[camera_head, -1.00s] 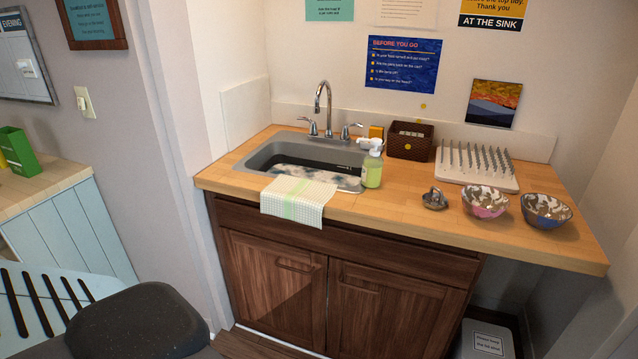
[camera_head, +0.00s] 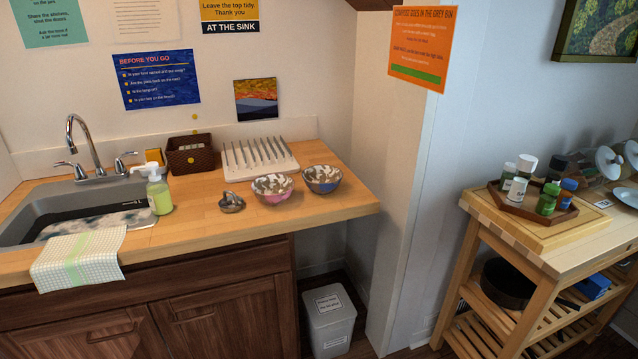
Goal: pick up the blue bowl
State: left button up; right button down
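The blue bowl (camera_head: 322,180) stands upright on the wooden counter (camera_head: 190,222), near its right end. It has a patterned grey and white inside and a blue outer side. A similar bowl with a pink outer side (camera_head: 272,189) stands just to its left. Neither of my grippers shows in the head view, so their state is hidden.
A drying rack (camera_head: 258,160) lies behind the bowls and a small metal item (camera_head: 231,203) sits left of them. A soap bottle (camera_head: 159,193) stands by the sink (camera_head: 62,208). A bin (camera_head: 329,320) is below. A wooden trolley (camera_head: 520,245) stands right, past a wall corner.

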aim_at(322, 178)
jog(key=i+l+z, duration=0.4)
jog(key=i+l, duration=0.55)
